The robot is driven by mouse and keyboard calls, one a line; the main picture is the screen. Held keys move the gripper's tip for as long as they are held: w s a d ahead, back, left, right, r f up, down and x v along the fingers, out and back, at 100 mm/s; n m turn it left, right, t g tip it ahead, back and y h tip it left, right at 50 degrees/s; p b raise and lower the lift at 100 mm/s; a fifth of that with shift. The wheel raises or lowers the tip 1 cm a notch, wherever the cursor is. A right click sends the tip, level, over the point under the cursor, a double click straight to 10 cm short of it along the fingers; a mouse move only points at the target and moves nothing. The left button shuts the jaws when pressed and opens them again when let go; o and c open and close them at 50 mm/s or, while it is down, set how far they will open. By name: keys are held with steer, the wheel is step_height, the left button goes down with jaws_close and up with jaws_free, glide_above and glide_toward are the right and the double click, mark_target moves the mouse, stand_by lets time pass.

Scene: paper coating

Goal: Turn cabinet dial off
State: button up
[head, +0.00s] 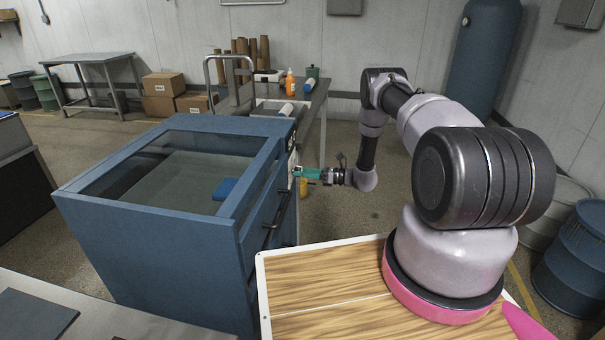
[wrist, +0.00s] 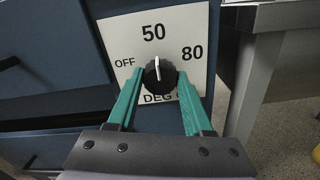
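The blue cabinet (head: 150,235) stands left of my arm in the head view. Its dial (wrist: 160,77) is a black knob with a white pointer line, on a white plate (wrist: 118,38) marked OFF, 50, 80 and DEG. The pointer line is near upright, towards 50. In the head view my gripper (head: 297,171) is at the cabinet's right face, and the dial is hidden there.
Dark handles (head: 274,222) run along the cabinet's right face below the gripper. A metal table (head: 312,112) stands behind the cabinet, with its leg (wrist: 252,75) close on the right in the wrist view. Open floor (head: 345,215) lies under my forearm.

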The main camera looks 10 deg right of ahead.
jaws_close()
steer(key=shift+n, duration=0.3)
steer(key=n, duration=1.3)
steer(key=shift+d, duration=0.1)
steer(key=shift+n, duration=0.3)
steer(key=o, duration=1.1)
jaws_free()
